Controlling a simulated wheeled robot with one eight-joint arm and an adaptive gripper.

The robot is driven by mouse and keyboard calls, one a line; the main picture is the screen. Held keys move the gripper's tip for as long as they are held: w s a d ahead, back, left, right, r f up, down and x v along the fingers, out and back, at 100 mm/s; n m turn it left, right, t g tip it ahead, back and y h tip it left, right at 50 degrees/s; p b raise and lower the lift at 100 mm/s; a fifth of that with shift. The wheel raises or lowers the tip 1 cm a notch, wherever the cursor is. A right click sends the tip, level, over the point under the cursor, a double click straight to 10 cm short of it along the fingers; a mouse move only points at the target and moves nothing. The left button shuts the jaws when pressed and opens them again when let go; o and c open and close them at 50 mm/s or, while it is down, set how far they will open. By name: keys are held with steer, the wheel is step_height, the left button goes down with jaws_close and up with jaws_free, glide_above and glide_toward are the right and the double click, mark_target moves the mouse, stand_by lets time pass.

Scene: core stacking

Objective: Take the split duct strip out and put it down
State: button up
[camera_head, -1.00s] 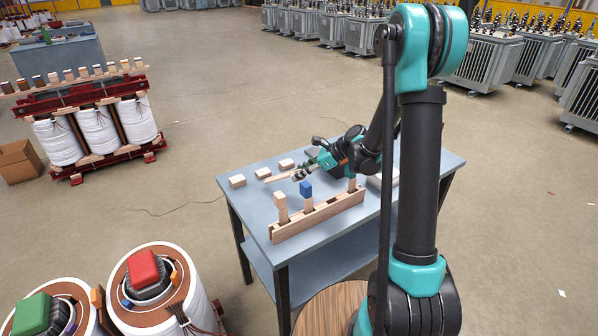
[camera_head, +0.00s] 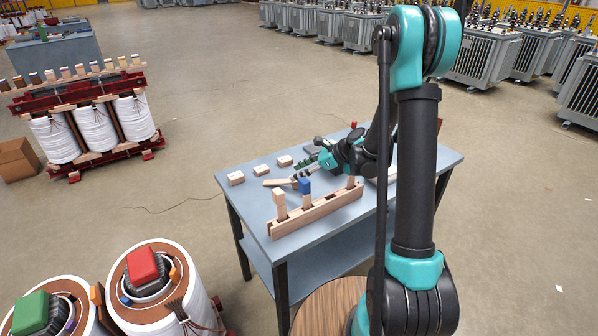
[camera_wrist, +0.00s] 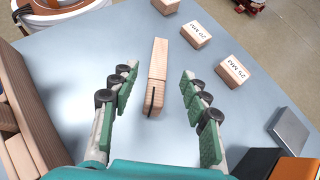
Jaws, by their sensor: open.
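A wooden strip with a dark slit along its near end, the split duct strip (camera_wrist: 156,72), lies flat on the blue-grey table. In the head view the strip (camera_head: 275,183) lies behind the long wooden rack, partly hidden by my gripper. My gripper (camera_head: 298,178) is low over the table at the strip. In the wrist view my gripper (camera_wrist: 160,84) is open, with its green-padded fingers on either side of the strip's slit end. Gaps show between the strip and both fingers.
Labelled wooden blocks (camera_wrist: 196,34) stand right of the strip in the wrist view. A dark grey block (camera_wrist: 288,131) lies at right. The table (camera_head: 240,202) has bare space at left.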

steer(key=v, duration=1.2)
stand_by(0.3)
steer(key=s+d+f+n+h, duration=0.2)
steer(key=s+d+n+h, duration=0.1)
steer(key=s+n, duration=0.3)
steer(key=s+d+f+n+t+h, duration=0.1)
steer(key=s+d+f+n+h, duration=0.1)
steer(key=s+d+n+h, duration=0.2)
steer(key=s+d+f+n+t+h, duration=0.1)
steer(key=s+d+f+n+h, duration=0.1)
steer(key=s+n, duration=0.8)
steer(key=s+d+h, duration=0.1)
steer(key=s, duration=0.3)
steer(key=shift+s+d+h, duration=0.25)
steer(key=shift+d+h, duration=0.15)
